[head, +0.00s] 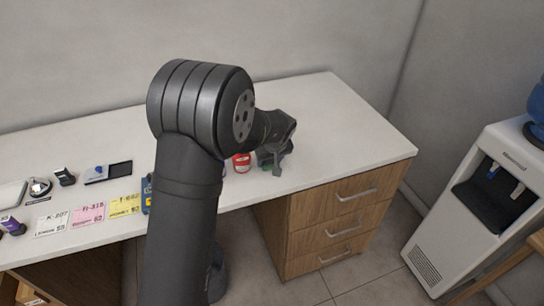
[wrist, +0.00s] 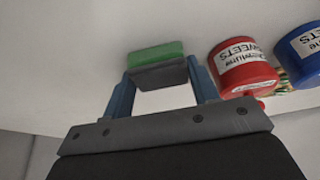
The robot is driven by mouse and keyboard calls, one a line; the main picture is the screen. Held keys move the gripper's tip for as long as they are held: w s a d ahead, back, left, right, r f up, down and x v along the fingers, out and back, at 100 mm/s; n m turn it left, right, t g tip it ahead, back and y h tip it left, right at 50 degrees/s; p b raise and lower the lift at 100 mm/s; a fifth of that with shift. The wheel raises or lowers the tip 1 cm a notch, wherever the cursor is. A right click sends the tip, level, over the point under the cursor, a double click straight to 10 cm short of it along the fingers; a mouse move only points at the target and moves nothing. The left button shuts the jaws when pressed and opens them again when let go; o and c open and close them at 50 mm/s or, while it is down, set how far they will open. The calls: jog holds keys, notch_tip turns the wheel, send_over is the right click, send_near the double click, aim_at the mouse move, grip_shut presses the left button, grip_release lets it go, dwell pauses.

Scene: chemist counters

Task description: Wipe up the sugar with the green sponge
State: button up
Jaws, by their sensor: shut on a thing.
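My gripper (wrist: 160,78) is shut on the green sponge (wrist: 156,52), which sits between the two blue fingers in the wrist view. The sponge has a green layer and a dark grey layer. In the head view my gripper (head: 276,156) is over the right part of the white counter, just right of a red tub. No sugar can be made out in either view; my arm hides part of the counter.
A red sweets tub (wrist: 243,68) stands close beside my right finger, with a blue tub (wrist: 303,50) beyond it. White, pink and yellow price cards (head: 124,206) lie at the left. The counter (head: 345,130) is clear right of my gripper. A water cooler (head: 475,210) stands at right.

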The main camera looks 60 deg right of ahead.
jog(key=shift+w+d, duration=2.2)
jog(key=shift+d, duration=0.15)
jog(key=shift+s+a, duration=2.15)
jog(key=shift+a, duration=0.05)
jog(key=shift+d+v, duration=0.2)
jog(key=shift+v, duration=1.3)
jog(key=shift+w+r, duration=0.2)
jog(key=shift+r, duration=2.4)
